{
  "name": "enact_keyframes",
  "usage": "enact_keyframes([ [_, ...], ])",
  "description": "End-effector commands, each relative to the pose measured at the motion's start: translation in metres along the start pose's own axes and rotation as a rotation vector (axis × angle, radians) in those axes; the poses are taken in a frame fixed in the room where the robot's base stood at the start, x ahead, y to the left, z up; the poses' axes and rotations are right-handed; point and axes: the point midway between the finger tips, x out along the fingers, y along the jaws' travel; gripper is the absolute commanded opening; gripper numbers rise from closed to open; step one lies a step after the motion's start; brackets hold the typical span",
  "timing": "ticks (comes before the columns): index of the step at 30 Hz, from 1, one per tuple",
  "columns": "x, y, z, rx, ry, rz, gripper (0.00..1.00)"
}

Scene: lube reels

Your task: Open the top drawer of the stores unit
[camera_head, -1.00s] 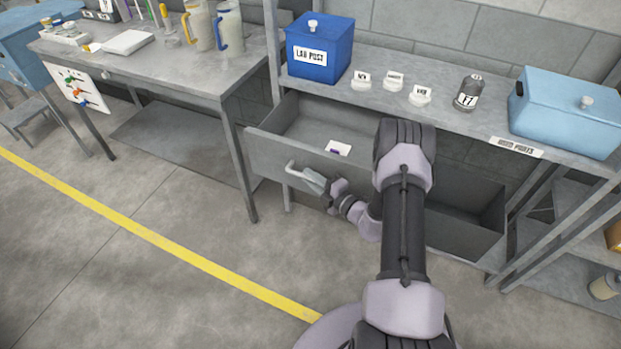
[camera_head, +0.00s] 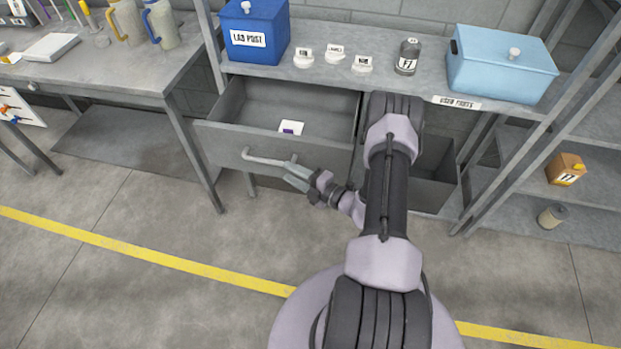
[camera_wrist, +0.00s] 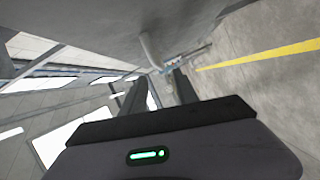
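The stores unit's top drawer (camera_head: 222,146) stands pulled out in the head view, its inside showing. A white card with a dark purple mark (camera_head: 291,128) lies in it. A pale bar handle (camera_head: 265,160) runs across the drawer front; it also shows in the wrist view (camera_wrist: 150,50). My gripper (camera_head: 291,175) is at the right end of the handle, just in front of the drawer. In the wrist view its two dark fingers (camera_wrist: 160,90) stand apart, with the handle ahead of their tips. I cannot tell whether they touch it. My arm hides the drawer's right end.
On the unit's top stand a blue LAB POST box (camera_head: 255,55), several small white labelled pots (camera_head: 335,55), a dark bottle (camera_head: 408,58) and a light blue box (camera_head: 500,75). A workbench (camera_head: 110,80) is at left. The floor in front is clear, with a yellow line (camera_head: 150,257).

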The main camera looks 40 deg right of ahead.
Motion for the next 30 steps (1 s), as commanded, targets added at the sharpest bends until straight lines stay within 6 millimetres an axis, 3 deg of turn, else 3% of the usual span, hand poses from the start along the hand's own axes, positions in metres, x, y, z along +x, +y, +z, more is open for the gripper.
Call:
enact_keyframes([
  [3,-0.035,0.003,0.002,0.002,-0.007,0.001,0.36],
  [6,-0.058,0.002,0.001,0.002,-0.006,0.002,0.36],
  [12,-0.078,0.000,0.000,0.000,-0.001,0.000,0.36],
  [26,-0.076,0.005,-0.003,-0.023,0.020,-0.003,0.36],
  [29,-0.055,0.045,-0.028,-0.210,0.175,-0.026,0.36],
  [30,-0.043,0.071,-0.051,-0.349,0.290,-0.038,0.36],
])
